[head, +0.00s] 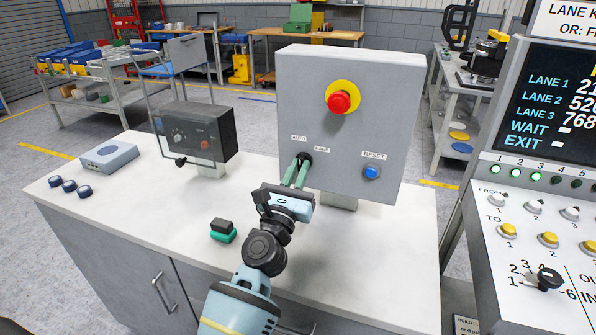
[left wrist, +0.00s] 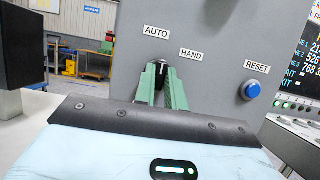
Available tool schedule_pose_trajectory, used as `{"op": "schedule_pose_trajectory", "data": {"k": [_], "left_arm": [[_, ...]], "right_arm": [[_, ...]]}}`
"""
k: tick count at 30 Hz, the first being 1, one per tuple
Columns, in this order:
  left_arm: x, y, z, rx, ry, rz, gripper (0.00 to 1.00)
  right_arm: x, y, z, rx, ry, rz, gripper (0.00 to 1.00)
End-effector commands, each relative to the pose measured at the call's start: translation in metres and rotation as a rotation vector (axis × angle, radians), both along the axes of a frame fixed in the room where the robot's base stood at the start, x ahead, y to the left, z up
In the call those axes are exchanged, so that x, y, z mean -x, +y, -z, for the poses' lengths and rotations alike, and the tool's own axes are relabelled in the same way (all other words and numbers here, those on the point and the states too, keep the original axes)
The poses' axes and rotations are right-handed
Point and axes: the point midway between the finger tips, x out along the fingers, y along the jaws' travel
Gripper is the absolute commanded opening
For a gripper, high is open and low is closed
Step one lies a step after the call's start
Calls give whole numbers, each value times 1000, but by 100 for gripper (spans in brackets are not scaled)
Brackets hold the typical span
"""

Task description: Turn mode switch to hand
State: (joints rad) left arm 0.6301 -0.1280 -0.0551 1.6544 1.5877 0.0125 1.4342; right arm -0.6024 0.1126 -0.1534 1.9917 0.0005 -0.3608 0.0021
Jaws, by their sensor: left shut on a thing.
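The grey control box (head: 390,95) stands on the white-topped bench. The black mode switch (head: 306,157) is on its lower front, under the AUTO (head: 299,138) and HAND (head: 322,148) labels. My left gripper (head: 299,166) reaches up to the box with its green fingers shut on the switch knob. In the left wrist view the fingers (left wrist: 161,82) sit on both sides of the dark knob (left wrist: 156,69), which has a white mark. The fingers partly hide the knob, and I cannot tell which label it points to. My right gripper is not in view.
A red emergency button (head: 340,102) on yellow is above the switch; a blue RESET button (head: 372,172) is to its right. A black box (head: 197,136) stands left on the bench (head: 130,220). A small green-and-black block (head: 223,231) lies near my arm. A lane panel (head: 535,215) stands right.

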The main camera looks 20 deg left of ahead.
Motion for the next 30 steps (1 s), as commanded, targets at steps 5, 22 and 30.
{"op": "schedule_pose_trajectory", "data": {"k": [5, 22, 30], "left_arm": [[0, 0, 0, -4, 0, -1, 0], [0, 2, -2, -323, -11, 0, 0], [0, 4, -4, -579, -21, -2, 0]], "right_arm": [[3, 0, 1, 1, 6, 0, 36], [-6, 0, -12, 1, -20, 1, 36], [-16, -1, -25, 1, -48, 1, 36]]}}
